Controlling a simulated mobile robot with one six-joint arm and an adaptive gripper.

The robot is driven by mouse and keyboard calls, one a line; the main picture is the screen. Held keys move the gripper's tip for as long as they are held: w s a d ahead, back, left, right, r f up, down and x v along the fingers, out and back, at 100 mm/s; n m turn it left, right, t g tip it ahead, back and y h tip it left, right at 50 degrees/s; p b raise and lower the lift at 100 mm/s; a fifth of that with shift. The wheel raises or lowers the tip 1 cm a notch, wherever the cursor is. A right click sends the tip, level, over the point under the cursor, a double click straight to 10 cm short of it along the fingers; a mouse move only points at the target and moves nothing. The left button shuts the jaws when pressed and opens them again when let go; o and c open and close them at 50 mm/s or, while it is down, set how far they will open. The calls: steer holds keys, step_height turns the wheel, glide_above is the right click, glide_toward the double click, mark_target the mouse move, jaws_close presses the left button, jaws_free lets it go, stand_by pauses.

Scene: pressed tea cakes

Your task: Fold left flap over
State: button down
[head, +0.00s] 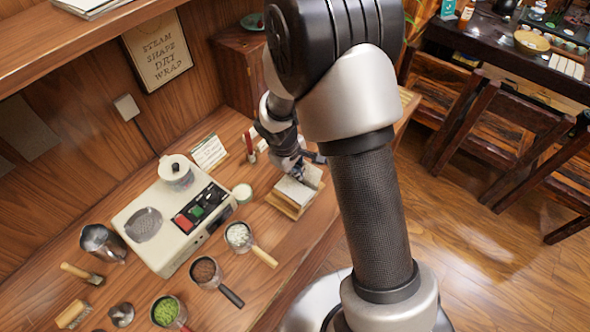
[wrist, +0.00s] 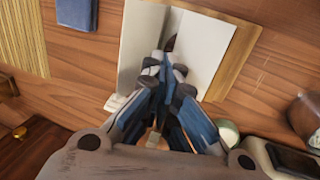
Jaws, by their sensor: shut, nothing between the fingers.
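The white wrapping paper (head: 294,191) lies on a wooden board (head: 281,206) at the right part of the counter in the head view. In the wrist view the paper (wrist: 203,47) shows as pale panels, with a raised-looking panel (wrist: 139,45) at the left and a narrow dark gap between them. The board (wrist: 242,55) shows along the right side. My gripper (wrist: 165,62) is shut and empty, its fingertips over the paper near the gap. It also shows in the head view (head: 301,174). Whether the fingertips touch the paper is unclear. The tea cake cannot be made out.
A steamer machine (head: 150,222) with red and green buttons stands left of the board. Handled cups (head: 240,236) and a small white-topped jar (head: 242,192) stand nearby. A blue block (wrist: 77,13) and a slatted mat (wrist: 22,38) lie left in the wrist view.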

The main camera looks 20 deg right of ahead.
steer(key=w+d+p+v, duration=0.2)
steer(key=p+v, duration=0.4)
steer(key=v, duration=0.7)
steer(key=shift+d+r, duration=0.2)
steer(key=shift+r, duration=0.4)
steer(key=shift+s, duration=0.1)
steer(key=s+d+r+m+t+b, duration=0.1)
steer(key=s+d+r+m+b, duration=0.2)
steer(key=s+r, duration=0.8)
steer(key=s+a+r+m+t+y+b, duration=0.1)
steer(key=s+m, duration=0.1)
steer(key=s, duration=0.4)
steer(key=s+a+r+m+t+y+b, duration=0.1)
steer(key=s+a+r+m, duration=0.1)
steer(key=s, duration=0.5)
steer(key=shift+r, duration=0.3)
